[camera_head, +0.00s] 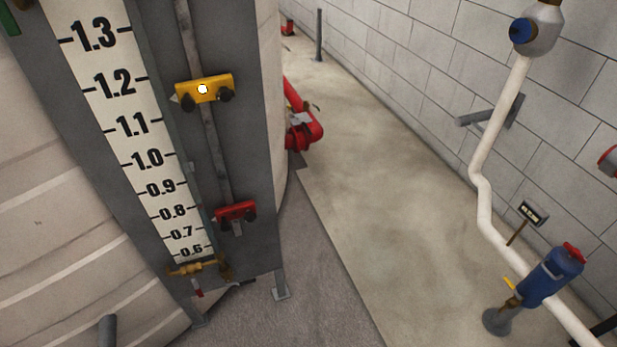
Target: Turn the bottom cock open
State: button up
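A brass cock (197,268) sits at the foot of the tank's level gauge, just under the 0.6 mark of the white number scale (130,125). A small lever with a red and white end (197,287) hangs down below it. The fitting is small and partly dark, so its exact setting is hard to tell. My gripper is not in view, and nothing is seen touching the cock.
Yellow (204,89) and red (236,212) clamp-like markers sit on the gauge post. A metal foot (281,287) stands on the floor nearby. A white pipe (484,195) and blue cylinder (549,276) stand at right. The concrete floor (390,170) between is clear.

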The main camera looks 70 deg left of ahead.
aim_at(199, 292)
jog(key=u, duration=0.1)
jog(key=k, duration=0.2)
jog(key=u, duration=3.2)
jog(key=i, duration=0.6)
jog(key=u, duration=0.2)
